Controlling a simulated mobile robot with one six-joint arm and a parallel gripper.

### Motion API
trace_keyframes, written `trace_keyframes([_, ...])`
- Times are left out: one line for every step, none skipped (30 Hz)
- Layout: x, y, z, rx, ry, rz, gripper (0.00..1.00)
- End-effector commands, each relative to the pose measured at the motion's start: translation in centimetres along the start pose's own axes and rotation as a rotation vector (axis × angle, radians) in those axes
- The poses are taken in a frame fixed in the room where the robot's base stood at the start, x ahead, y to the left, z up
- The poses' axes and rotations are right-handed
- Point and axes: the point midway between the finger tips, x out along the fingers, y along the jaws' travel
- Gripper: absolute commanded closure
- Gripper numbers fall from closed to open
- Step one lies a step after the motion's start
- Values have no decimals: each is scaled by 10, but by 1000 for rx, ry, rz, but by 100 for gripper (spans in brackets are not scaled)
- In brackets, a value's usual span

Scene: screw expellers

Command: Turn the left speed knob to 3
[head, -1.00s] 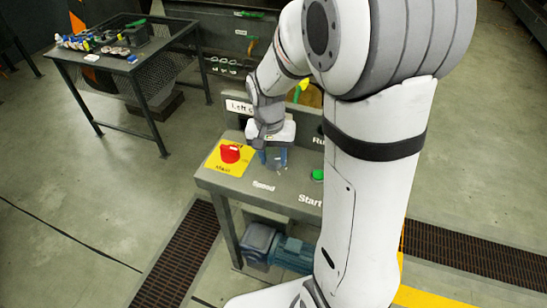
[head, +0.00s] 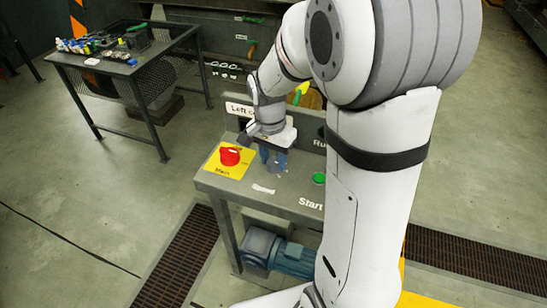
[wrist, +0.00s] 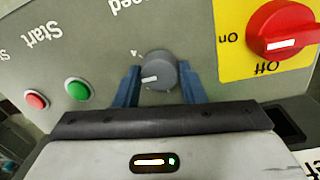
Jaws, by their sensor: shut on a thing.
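The left speed knob (wrist: 160,70) is a round grey dial on the grey panel, seen upside down in the wrist view. Its white pointer line points left and slightly down in that view. A "4" mark is printed to the upper left of the knob; other scale marks are hidden or unreadable. My gripper (wrist: 158,86) has one blue finger on each side of the knob and is shut on it. In the head view, my gripper (head: 273,160) is down at the panel (head: 225,185), and the knob is hardly distinguishable between the fingers.
A red main switch (head: 230,156) on a yellow plate is close beside my gripper. A green start button (head: 319,178) and a red button (wrist: 36,99) are on the other side. A table with small parts (head: 75,62) stands at the back left.

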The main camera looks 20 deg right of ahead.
Motion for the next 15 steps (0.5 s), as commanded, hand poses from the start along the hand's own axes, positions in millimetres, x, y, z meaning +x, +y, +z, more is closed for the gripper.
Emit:
trace_keyframes([0, 0, 0, 0, 0, 0, 86])
trace_keyframes([0, 0, 0, 0, 0, 0, 86])
trace_keyframes([0, 0, 0, 0, 0, 0, 86])
trace_keyframes([0, 0, 0, 0, 0, 0, 86])
trace_keyframes([0, 0, 0, -1, 0, 0, 86])
trace_keyframes([0, 0, 0, -1, 0, 0, 86])
trace_keyframes([0, 0, 0, -1, 0, 0, 61])
trace_keyframes([0, 0, 0, -1, 0, 0, 58])
trace_keyframes([0, 0, 0, -1, 0, 0, 55])
trace_keyframes([0, 0, 0, -1, 0, 0, 53])
trace_keyframes([0, 0, 0, -1, 0, 0, 50])
trace_keyframes([0, 0, 0, -1, 0, 0, 47])
trace_keyframes([0, 0, 0, -1, 0, 0, 44])
trace_keyframes([0, 0, 0, -1, 0, 0, 42])
trace_keyframes([0, 0, 0, -1, 0, 0, 42])
